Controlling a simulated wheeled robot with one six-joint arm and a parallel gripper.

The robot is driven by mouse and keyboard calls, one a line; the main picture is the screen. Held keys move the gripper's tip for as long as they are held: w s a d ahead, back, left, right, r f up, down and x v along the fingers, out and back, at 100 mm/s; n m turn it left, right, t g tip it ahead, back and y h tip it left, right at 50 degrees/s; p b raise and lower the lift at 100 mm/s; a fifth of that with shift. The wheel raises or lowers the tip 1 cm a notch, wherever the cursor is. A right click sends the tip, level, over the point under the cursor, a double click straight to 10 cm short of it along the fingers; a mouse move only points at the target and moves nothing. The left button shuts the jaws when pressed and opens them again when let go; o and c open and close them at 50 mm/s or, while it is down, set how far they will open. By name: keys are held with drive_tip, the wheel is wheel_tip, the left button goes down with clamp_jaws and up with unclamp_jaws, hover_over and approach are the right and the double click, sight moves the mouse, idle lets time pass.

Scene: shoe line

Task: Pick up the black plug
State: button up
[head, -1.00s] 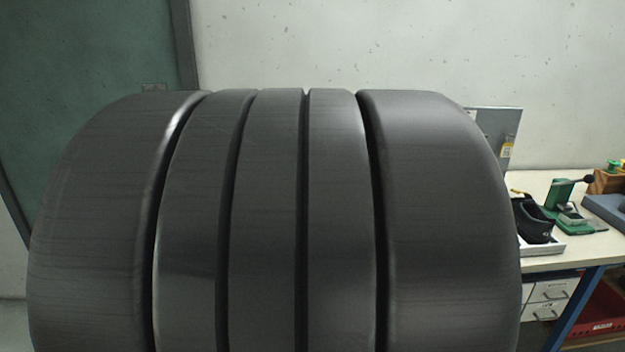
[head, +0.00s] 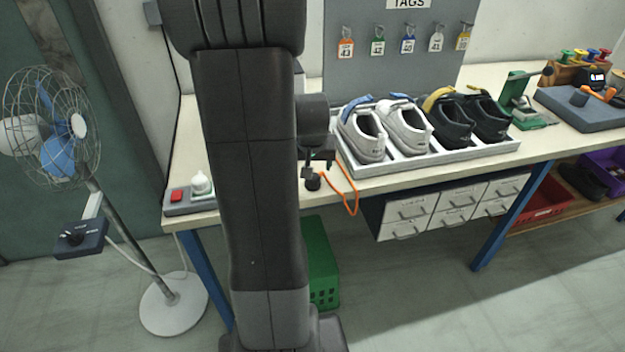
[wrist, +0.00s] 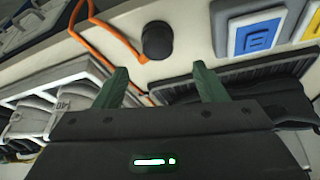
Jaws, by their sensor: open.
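The black plug (wrist: 157,40) is a short, dark, round piece standing on the pale bench top in the wrist view, with an orange cord (wrist: 100,32) beside it. In the head view the black plug (head: 313,182) shows near the bench's front edge, just right of my arm, and the orange cord (head: 352,200) loops over the edge. My gripper (wrist: 161,82) is open, its two green fingers apart and empty. The plug lies beyond the fingertips, roughly in line with the gap. In the head view my arm hides much of the area around it.
A white tray (head: 432,157) with several shoes stands right of the plug. A grey box with a red button (head: 176,196) lies at the bench's left end. A fan (head: 77,125) stands at left. In the wrist view, a dark ribbed piece (wrist: 240,76) lies close to the right finger.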

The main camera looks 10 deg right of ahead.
sight(313, 180)
drive_tip(key=shift+x, duration=3.25)
drive_tip(key=shift+s, duration=0.15)
drive_tip(key=c, duration=1.1)
